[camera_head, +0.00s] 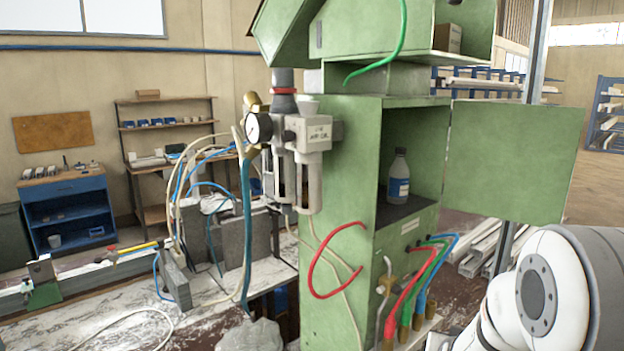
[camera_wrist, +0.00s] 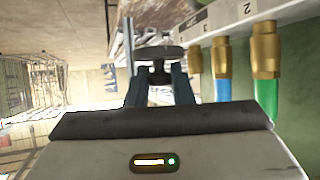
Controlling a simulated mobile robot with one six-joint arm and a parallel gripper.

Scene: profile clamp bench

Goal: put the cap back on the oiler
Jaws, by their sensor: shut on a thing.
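The oiler (camera_head: 312,140) is a light grey unit with a label, mounted on the left side of the green cabinet. Its pale top (camera_head: 308,107) flares a little; I cannot tell whether it is open. In the wrist view my gripper (camera_wrist: 160,82) is shut on a dark grey cap (camera_wrist: 159,53) with a wide, flat disc and a narrower stem between the fingers. The gripper is near brass hose fittings, away from the oiler, which is not in the wrist view. In the head view the gripper is out of sight; only my white arm shows at lower right.
The green cabinet (camera_head: 340,240) has its door (camera_head: 515,160) swung open to the right. A bottle with a blue label (camera_head: 398,178) stands inside. Coloured hoses (camera_head: 425,275) run to brass fittings below. A gauge (camera_head: 258,127) and loose hoses crowd the oiler's left side.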

